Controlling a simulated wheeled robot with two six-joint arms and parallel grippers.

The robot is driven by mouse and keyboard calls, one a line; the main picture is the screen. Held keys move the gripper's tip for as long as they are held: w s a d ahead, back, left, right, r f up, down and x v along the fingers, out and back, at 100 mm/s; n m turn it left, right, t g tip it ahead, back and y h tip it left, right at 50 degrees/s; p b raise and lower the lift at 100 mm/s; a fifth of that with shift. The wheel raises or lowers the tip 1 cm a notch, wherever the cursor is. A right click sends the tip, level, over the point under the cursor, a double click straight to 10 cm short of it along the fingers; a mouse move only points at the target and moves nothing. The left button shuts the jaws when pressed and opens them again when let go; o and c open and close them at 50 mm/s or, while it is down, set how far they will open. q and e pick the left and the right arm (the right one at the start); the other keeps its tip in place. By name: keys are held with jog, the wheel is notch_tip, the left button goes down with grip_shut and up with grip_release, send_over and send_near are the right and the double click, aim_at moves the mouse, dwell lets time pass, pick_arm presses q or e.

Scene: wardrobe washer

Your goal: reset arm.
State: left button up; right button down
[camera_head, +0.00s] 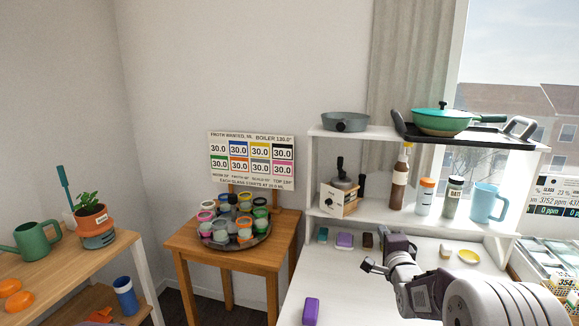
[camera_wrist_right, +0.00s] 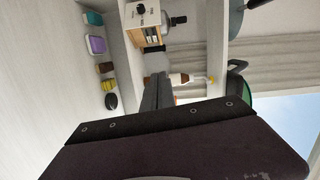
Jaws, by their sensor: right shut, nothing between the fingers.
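My right arm comes in from the lower right in the head view. Its gripper (camera_head: 370,266) is shut and empty, above the white table (camera_head: 345,285) in front of the shelf unit. In the right wrist view the gripper (camera_wrist_right: 157,92) also shows, its dark fingers together with nothing between them. The dark gripper body fills the lower part of that view. My left gripper is not in view.
A purple block (camera_head: 311,311) lies on the table's front left. Small coloured blocks, including a purple one (camera_head: 344,240), line the back. Above stand a brown bottle (camera_head: 399,185), a blue mug (camera_head: 486,203) and a green pot (camera_head: 442,121). A wooden table (camera_head: 183,246) holds a jar tray.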

jog(key=s+a+f+n+g+y, duration=0.1)
jog(key=s+a+f+n+g, duration=0.2)
jog(key=s+f+n+g, duration=0.4)
jog(key=s+a+f+n+g, duration=0.25)
jog(key=s+f+n, duration=0.25)
jog(key=s+f, duration=0.4)
jog(key=s+a+f+n+g+b, duration=0.15)
jog(key=s+f+n+g, duration=0.45)
jog(key=s, duration=0.7)
pick_arm(q)
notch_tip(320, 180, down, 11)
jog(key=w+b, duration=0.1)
jog(key=b, duration=0.8)
pick_arm(e)
notch_tip(320, 180, down, 11)
jog(key=s+a, duration=0.1)
jog(key=s, duration=0.2)
pick_arm(q)
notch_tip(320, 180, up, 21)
jog(key=p, duration=2.1)
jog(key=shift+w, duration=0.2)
pick_arm(e)
notch_tip(320, 180, up, 21)
jog(key=shift+w+y, duration=0.25)
jog(key=shift+y, duration=0.05)
